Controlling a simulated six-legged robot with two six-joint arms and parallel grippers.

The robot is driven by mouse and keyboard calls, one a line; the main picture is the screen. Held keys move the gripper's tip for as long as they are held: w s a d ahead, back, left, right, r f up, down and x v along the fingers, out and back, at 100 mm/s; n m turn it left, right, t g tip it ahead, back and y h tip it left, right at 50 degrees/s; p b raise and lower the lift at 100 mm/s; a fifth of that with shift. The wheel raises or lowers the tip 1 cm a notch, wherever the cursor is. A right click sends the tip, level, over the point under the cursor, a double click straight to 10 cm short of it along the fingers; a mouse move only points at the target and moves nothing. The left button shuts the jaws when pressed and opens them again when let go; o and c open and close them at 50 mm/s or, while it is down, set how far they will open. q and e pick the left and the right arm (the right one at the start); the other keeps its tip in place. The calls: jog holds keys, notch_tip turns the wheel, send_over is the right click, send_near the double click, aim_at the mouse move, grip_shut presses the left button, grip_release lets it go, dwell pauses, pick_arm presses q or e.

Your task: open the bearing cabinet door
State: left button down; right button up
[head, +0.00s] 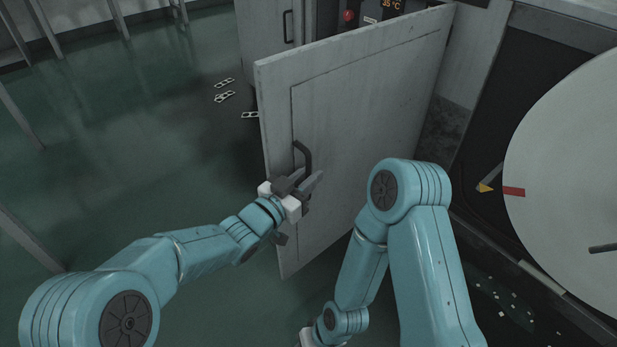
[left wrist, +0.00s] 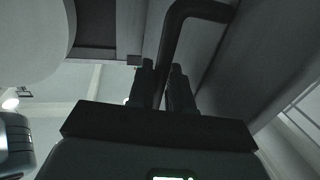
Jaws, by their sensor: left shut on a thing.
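The grey cabinet door (head: 365,110) stands swung well out from the cabinet in the head view, with its free edge at the left. Its dark bar handle (head: 305,156) is on the face near that edge. My left gripper (head: 304,184) is shut on the handle at its lower part. In the left wrist view the two dark fingers (left wrist: 165,88) close around the handle bar (left wrist: 180,38), which bends to the right at its top. My right arm hangs at the lower middle of the head view, and its gripper fingers are out of view below the frame.
A second grey door with a dark handle (head: 287,26) is behind. A large pale disc (head: 575,175) fills the right. Green floor (head: 130,150) is clear at left, except small metal plates (head: 224,97).

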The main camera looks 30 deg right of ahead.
pick_arm(q)
jog(key=shift+w, duration=0.1)
jog(key=c, duration=1.2)
grip_release()
jog(key=shift+c, duration=0.2)
jog(key=p+v, duration=0.3)
jog(key=v, duration=1.3)
jog(key=shift+a+p, duration=0.2)
jog(key=shift+p, duration=0.15)
